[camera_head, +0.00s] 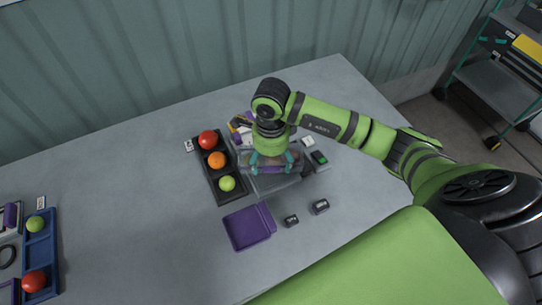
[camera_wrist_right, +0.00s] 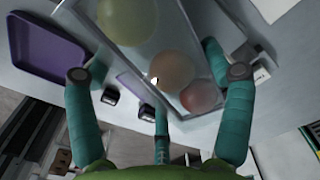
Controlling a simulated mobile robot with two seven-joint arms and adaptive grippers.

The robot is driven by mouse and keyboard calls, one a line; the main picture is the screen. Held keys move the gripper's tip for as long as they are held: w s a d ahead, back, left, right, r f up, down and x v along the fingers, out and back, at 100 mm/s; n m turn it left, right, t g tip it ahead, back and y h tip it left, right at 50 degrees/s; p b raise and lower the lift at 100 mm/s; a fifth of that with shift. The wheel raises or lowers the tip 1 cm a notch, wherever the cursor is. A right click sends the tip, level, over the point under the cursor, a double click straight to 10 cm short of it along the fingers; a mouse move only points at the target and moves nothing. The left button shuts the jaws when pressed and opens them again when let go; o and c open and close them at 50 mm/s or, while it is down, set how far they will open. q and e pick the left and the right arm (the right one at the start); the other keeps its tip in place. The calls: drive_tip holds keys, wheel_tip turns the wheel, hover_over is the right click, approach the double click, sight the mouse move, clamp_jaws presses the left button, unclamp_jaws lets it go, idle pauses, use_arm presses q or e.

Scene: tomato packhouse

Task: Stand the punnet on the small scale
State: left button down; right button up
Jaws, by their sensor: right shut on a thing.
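The punnet (camera_wrist_right: 145,52) is a clear box, with yellow-green, orange and red round fruits showing cloudily in it. My right gripper (camera_head: 272,165) has its teal fingers shut around the punnet, which also shows in the head view (camera_head: 273,158). In the wrist view the fingers lie along both sides of it. The small scale (camera_head: 283,182) is grey, with a dark green display (camera_head: 319,157) at its right. The punnet is over the scale's plate and hides much of it. I cannot tell whether they touch. My left gripper is out of view.
A black tray (camera_head: 222,188) with red, orange and green tomatoes lies left of the scale. A purple tray (camera_head: 248,227) and two small dark weights (camera_head: 291,221) (camera_head: 320,206) are in front. A blue tray (camera_head: 38,258) stands far left. The table between is clear.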

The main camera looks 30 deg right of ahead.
drive_tip(key=shift+f, duration=0.2)
drive_tip(key=o, duration=1)
drive_tip(key=shift+r, duration=0.1)
drive_tip(key=shift+r, duration=0.6)
wheel_tip(320, 180, up, 10)
drive_tip(key=shift+f+b, duration=0.1)
drive_tip(key=shift+b, duration=1.15)
drive_tip(key=shift+r, duration=0.65)
